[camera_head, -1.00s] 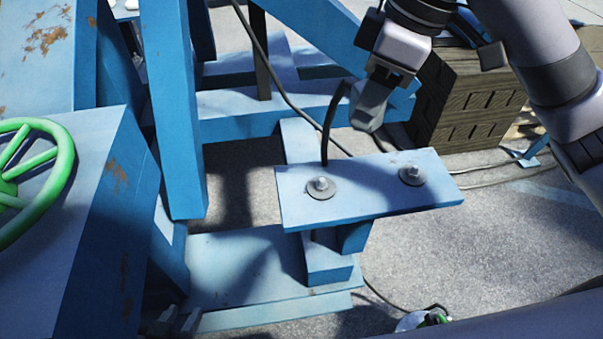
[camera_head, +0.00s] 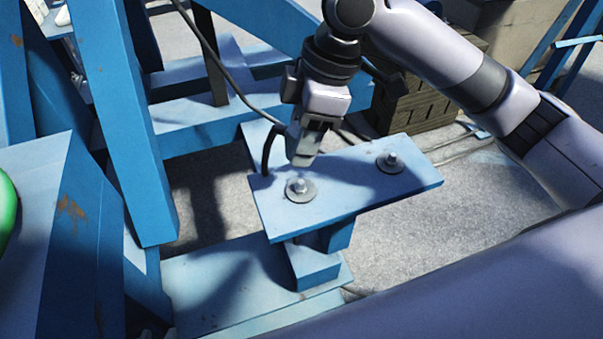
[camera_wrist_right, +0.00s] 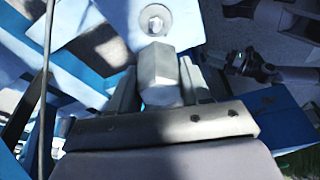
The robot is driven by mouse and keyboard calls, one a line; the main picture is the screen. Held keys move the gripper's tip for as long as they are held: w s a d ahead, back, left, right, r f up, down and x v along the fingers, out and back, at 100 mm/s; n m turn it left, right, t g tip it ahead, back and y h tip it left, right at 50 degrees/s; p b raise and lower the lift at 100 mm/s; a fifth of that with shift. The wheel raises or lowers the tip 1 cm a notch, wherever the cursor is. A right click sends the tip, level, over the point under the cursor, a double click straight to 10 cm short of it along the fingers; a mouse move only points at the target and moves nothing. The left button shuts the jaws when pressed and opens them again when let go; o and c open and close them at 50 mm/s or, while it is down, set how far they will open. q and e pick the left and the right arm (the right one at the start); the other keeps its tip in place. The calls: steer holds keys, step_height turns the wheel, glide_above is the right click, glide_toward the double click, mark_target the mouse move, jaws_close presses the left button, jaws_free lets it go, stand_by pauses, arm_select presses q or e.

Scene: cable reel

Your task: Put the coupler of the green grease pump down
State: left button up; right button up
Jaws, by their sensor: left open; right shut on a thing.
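My right gripper (camera_head: 303,145) hangs over the blue plate (camera_head: 345,205), close above and behind the nearer washer-mounted stud (camera_head: 299,187). It also shows in the wrist view (camera_wrist_right: 157,88), shut on a grey faceted block, which I take for the coupler (camera_wrist_right: 155,68). The coupler's free end points toward a stud on a round washer (camera_wrist_right: 155,20); I cannot tell whether they touch. A black hose (camera_head: 267,150) curves down beside the gripper. My left gripper (camera_wrist_right: 240,62) is open at the right of the wrist view. The green pump's body is not clearly visible.
A second stud (camera_head: 390,160) stands on the plate's right part. A blue upright beam (camera_head: 120,130) rises at the left, with a green wheel's rim (camera_head: 7,205) at the edge. A dark stacked block (camera_head: 420,105) stands behind. Grey ground (camera_head: 470,225) lies open at the right.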

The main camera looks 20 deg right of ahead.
mark_target(298, 182)
step_height(298, 182, down, 8)
steer(key=shift+r+b, duration=0.15)
steer(key=shift+b, duration=0.25)
steer(key=shift+f, duration=0.2)
steer(key=shift+f, duration=0.15)
steer(key=o, duration=1.1)
steer(key=shift+o, duration=0.2)
steer(key=p+v, duration=0.1)
steer(key=v, duration=1.1)
